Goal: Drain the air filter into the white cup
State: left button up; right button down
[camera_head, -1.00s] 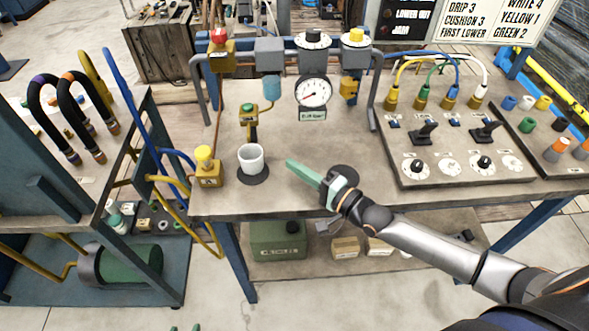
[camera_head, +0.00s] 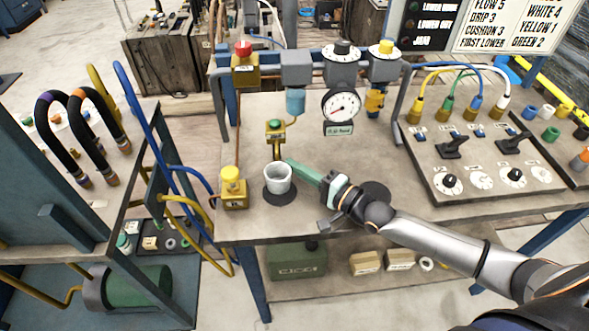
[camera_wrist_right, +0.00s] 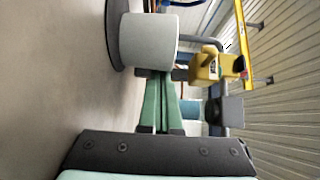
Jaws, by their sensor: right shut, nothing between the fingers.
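The white cup (camera_head: 278,178) stands upright on a dark round pad (camera_head: 268,190) on the bench. Above and behind it is a small brass drain fitting (camera_head: 276,130) with a green button. The air filter's blue bowl (camera_head: 295,101) hangs under a grey block beside the gauge. My right gripper (camera_head: 290,163) has green fingers, shut and empty, with tips at the cup's far right rim, below the fitting. In the wrist view the fingers (camera_wrist_right: 160,103) point toward the cup (camera_wrist_right: 150,40), with a brass block (camera_wrist_right: 207,68) beyond; contact cannot be told. My left gripper is out of view.
A yellow-knobbed brass valve (camera_head: 232,188) stands left of the cup. A pressure gauge (camera_head: 342,104) stands behind my right gripper. A sloped control panel (camera_head: 480,165) with joysticks and dials fills the right side. Bare bench top lies in front of the panel.

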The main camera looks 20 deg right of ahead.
jog(key=shift+w+a, duration=0.15)
jog(key=shift+w, duration=0.25)
jog(key=shift+s+a+r+p, duration=0.15)
jog(key=shift+s+a+p, duration=0.1)
jog(key=shift+s+p, duration=0.35)
jog(key=shift+s+a, duration=0.15)
jog(key=shift+s, duration=0.25)
jog(key=shift+s, duration=0.1)
